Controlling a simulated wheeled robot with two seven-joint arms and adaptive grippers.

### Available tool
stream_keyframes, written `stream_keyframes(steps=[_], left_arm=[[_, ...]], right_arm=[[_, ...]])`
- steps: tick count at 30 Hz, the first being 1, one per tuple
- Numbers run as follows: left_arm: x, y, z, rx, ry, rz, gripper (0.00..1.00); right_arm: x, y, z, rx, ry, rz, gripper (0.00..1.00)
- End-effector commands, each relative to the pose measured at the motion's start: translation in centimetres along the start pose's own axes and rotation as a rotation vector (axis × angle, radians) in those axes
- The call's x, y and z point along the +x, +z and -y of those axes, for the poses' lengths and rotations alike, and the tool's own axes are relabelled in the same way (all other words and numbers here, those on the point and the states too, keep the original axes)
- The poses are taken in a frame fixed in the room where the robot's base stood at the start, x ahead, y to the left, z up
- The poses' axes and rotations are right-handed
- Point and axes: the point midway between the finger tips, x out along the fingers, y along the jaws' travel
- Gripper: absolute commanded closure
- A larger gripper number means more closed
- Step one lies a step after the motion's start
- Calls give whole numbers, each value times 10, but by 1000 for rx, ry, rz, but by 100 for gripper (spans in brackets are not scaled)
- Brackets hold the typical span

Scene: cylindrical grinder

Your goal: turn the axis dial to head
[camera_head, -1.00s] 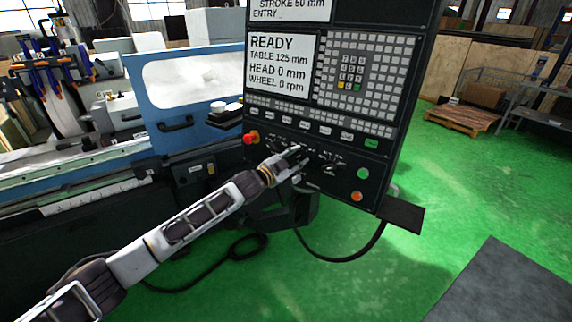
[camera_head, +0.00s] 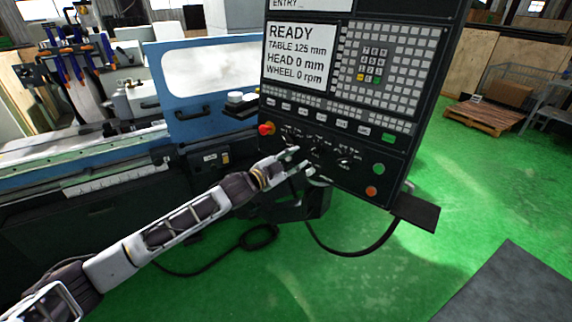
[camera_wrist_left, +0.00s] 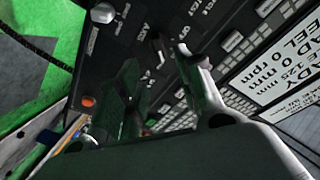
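The control panel (camera_head: 330,130) has a row of small dark dials along its lower part. A middle dial (camera_head: 315,150) sits just beyond my left gripper, and a right dial (camera_head: 345,161) is clear of it. My right gripper is not in view.
The screen (camera_head: 299,55) reads READY, TABLE 125 mm, HEAD 0 mm, WHEEL 0 rpm. A red knob (camera_head: 265,129) is left of the dials; green (camera_head: 379,169) and orange (camera_head: 371,191) buttons are right. A dark shelf (camera_head: 416,211) juts out below.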

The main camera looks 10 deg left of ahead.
Motion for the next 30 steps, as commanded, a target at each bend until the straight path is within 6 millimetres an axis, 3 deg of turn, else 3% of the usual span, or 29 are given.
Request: stream_keyframes(steps=[12, 30], left_arm=[[-33, 0, 0, 1, 0, 0, 64], [-35, -1, 0, -13, -2, -2, 64]], right_arm=[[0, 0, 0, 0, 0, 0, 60], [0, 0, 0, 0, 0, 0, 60]])
